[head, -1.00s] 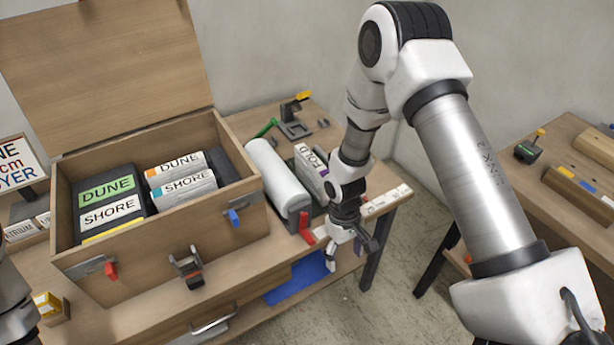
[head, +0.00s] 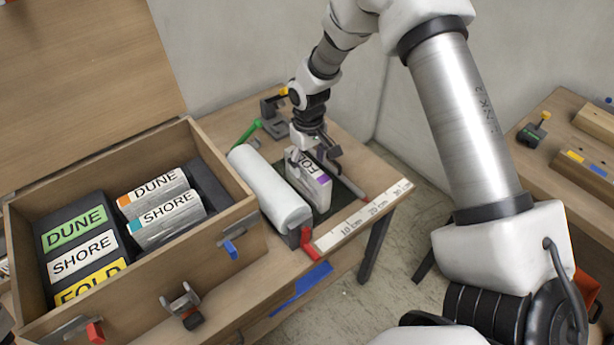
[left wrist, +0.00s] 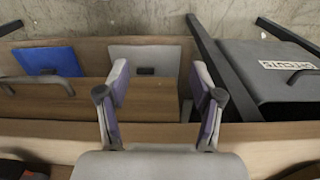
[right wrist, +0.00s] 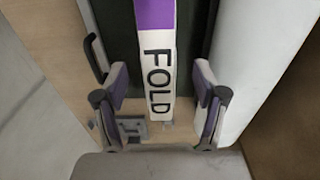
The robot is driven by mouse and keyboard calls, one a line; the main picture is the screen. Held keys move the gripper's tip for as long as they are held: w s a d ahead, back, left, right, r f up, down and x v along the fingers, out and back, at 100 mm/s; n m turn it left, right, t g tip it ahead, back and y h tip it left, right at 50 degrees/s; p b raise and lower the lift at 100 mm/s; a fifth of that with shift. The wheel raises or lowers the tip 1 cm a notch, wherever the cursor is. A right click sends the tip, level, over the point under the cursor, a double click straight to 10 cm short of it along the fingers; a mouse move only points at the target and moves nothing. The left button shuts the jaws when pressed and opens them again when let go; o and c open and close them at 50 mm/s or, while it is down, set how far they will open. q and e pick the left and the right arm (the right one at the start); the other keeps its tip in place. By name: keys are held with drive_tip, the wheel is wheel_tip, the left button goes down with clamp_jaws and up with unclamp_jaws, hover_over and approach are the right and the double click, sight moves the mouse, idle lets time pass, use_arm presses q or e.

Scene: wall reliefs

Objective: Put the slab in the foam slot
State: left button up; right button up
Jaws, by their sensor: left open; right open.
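The slab (head: 318,186) is pale with a purple band and the word FOLD along its edge. It stands on a dark mat on the bench. My right gripper (head: 316,152) is over its far end, open. In the right wrist view the slab (right wrist: 157,55) runs between the open fingers (right wrist: 161,85), with gaps on both sides. The dark foam (head: 62,218) in the wooden case has green DUNE, white SHORE and yellow FOLD labels. The slot by the FOLD label (head: 90,283) is partly hidden by the case's front wall. My left gripper (left wrist: 157,80) is open and empty in the left wrist view.
DUNE (head: 150,190) and SHORE (head: 170,218) slabs sit in the open case (head: 228,215). A white roll (head: 270,188) lies close left of the slab. A ruler strip (head: 362,215) edges the bench.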

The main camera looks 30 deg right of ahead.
sight(307, 165)
drive_tip(key=f, duration=0.1)
drive_tip(key=w+f, duration=0.1)
drive_tip(key=f, duration=0.1)
drive_tip(key=shift+f, duration=0.2)
drive_tip(key=shift+s+r, duration=0.25)
drive_tip(key=shift+c, duration=1.3)
clamp_jaws()
